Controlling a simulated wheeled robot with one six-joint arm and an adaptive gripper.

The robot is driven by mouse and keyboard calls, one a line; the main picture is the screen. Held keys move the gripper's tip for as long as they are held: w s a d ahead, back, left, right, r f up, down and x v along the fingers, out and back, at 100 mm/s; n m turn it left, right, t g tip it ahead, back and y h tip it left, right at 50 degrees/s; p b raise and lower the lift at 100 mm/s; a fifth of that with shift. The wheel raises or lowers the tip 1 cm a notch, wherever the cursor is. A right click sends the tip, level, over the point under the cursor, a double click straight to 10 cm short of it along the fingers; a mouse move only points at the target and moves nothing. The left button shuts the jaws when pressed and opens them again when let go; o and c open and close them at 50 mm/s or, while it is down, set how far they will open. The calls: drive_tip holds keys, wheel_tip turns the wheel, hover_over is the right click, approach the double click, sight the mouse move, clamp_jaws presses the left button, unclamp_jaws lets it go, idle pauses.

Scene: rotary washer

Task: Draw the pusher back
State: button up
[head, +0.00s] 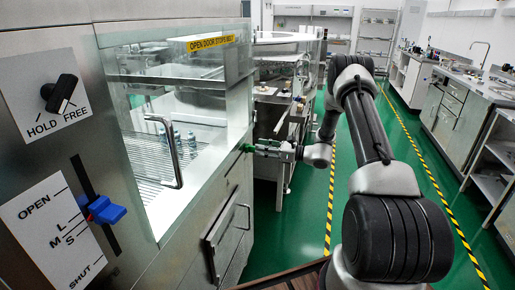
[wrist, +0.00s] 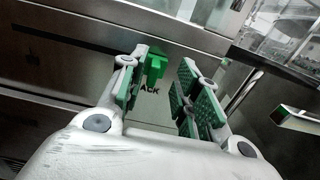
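A green T-shaped piece, which looks like the pusher's handle (wrist: 155,64), sticks out from the steel machine front in the wrist view. It also shows as a small green spot in the head view (head: 247,148). Letters reading "ACK" show just below it. My gripper (wrist: 163,92) is open, its green-padded fingers spread apart. The handle lies ahead, nearer the left finger, with no clear grip on it. In the head view my gripper (head: 264,150) reaches left to the machine's right side, close to the green spot. The exact gap cannot be told.
A drawer handle (head: 230,225) juts out below. Green floor is open to the right, before the benches.

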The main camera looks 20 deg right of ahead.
drive_tip(key=v, duration=0.9)
drive_tip(key=shift+d, duration=0.1)
drive_tip(key=s+a+f+n+g, duration=0.2)
drive_tip(key=s+f+n+g, duration=0.3)
drive_tip(key=s, duration=0.4)
drive_tip(key=s+r+n+g+h, duration=0.3)
drive_tip(key=s+r+n+g, duration=0.15)
drive_tip(key=s, duration=0.45)
drive_tip(key=s+r+n+t+h, duration=0.1)
drive_tip(key=s+r+n+h, duration=0.4)
drive_tip(key=r, duration=0.8)
drive_tip(key=s+a+r+n+t+h, duration=0.1)
drive_tip(key=s+r+n+t+h, duration=0.1)
drive_tip(key=s+r+n+h, duration=0.4)
drive_tip(key=s+r+n, duration=0.4)
drive_tip(key=s+r, duration=0.4)
drive_tip(key=s, duration=0.2)
drive_tip(key=shift+a+n+h, duration=0.2)
drive_tip(key=shift+n+h, duration=0.1)
drive_tip(key=shift+n, duration=0.05)
